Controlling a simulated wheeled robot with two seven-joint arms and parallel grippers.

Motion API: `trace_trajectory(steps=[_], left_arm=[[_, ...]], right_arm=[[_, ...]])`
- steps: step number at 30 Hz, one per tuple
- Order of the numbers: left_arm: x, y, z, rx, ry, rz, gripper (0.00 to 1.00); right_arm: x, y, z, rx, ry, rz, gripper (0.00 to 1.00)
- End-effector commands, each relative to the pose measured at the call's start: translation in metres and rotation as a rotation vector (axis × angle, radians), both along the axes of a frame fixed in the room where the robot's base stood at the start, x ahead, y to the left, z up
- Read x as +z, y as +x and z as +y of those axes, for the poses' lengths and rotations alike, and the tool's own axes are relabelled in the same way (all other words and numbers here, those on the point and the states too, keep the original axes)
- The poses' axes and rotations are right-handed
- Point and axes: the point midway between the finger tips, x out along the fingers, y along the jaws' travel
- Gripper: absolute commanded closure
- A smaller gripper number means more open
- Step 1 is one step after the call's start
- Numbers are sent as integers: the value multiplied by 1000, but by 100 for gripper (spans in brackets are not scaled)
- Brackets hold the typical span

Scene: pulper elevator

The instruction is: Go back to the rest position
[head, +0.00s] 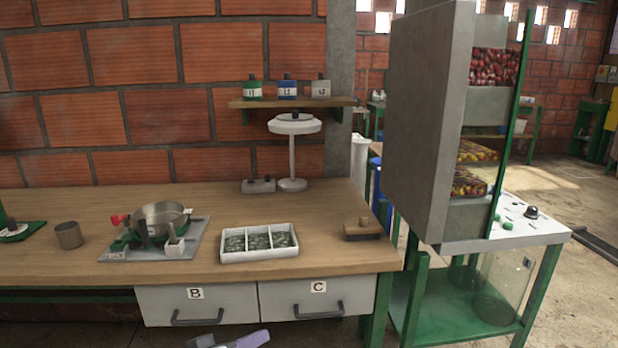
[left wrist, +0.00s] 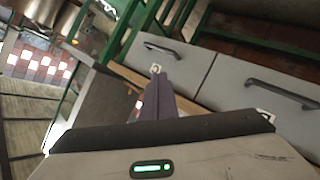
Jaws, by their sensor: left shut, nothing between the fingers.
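My left gripper (head: 258,337) shows at the bottom edge of the head view, low in front of the workbench and below the drawers marked B (head: 195,306) and C (head: 318,300). Most of it is cut off by the frame. In the left wrist view its fingers (left wrist: 157,82) are together, with nothing between them. Both drawers are closed, and the fingers appear clear of the drawer fronts. My right gripper is in neither view.
The wooden workbench (head: 330,245) holds a white tray (head: 290,253) with compartments, a metal pan on a green stand (head: 160,220), and a cup (head: 69,235). A tall grey cabinet (head: 425,120) stands at the right, above a green-legged table (head: 535,235).

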Motion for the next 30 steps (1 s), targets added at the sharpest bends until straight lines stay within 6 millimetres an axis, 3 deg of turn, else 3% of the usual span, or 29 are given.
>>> trace_trajectory(steps=[1, 3, 6, 9, 12, 15, 20, 30], left_arm=[[-31, -28, 4, 19, 54, 33, 100], [-67, -64, 12, 41, 136, 60, 100], [-107, -120, 23, 59, 254, 92, 100], [-135, -177, 32, 58, 366, 118, 100], [-150, -227, 39, 46, 460, 132, 100], [-156, -264, 43, 29, 530, 141, 100], [-159, -291, 47, 13, 584, 144, 100], [-161, -294, 47, 10, 592, 144, 100]], right_arm=[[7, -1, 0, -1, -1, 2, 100], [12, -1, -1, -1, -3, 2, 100], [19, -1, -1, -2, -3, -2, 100], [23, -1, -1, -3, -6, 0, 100], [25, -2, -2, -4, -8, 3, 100], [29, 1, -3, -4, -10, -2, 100], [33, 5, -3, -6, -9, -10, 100], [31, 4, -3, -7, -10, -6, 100]])
